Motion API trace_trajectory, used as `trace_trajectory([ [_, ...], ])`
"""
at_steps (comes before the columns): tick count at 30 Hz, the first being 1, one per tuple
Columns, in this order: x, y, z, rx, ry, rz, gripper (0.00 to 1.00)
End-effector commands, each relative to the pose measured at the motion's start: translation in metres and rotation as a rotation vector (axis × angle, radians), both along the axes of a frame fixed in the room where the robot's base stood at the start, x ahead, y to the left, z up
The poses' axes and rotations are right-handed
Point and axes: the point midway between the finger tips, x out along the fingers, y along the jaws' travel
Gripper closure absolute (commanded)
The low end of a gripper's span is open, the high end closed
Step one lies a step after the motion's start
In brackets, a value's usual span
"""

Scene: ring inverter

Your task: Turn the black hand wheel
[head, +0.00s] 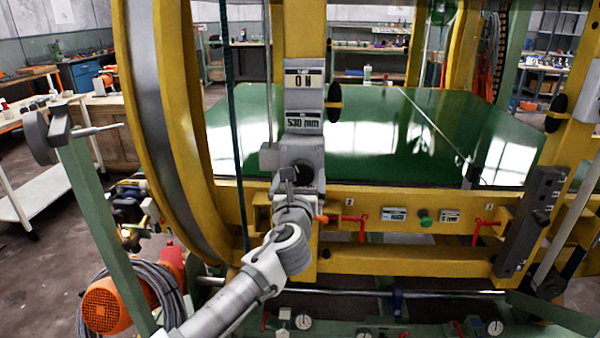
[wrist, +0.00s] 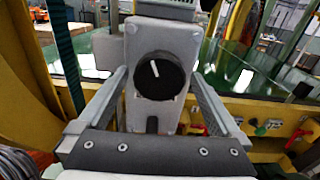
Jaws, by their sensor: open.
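In the wrist view a round black wheel (wrist: 160,75) with a white line on its face sits on the front of an upright grey housing (wrist: 192,50). My gripper (wrist: 160,82) is open, with one finger to the left and one to the right of the wheel. I see no clear contact between the fingers and the wheel. In the head view my gripper (head: 298,172) is just below the grey box (head: 304,97) marked "530 mm" on the yellow post.
A black disc (head: 334,102) stands right of the post, and another (head: 556,112) is at the far right. Red handles (head: 361,227) and a green knob (head: 425,218) line the yellow beam. A large yellow ring (head: 165,130) rises on the left. A green table (head: 400,140) lies behind.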

Motion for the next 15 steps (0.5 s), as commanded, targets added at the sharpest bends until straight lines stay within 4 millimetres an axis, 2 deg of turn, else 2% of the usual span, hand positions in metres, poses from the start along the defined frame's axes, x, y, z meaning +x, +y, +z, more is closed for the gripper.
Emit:
trace_trajectory([
  [15,-0.0025,-0.0004,0.0000,0.000,0.000,0.003,0.00],
])
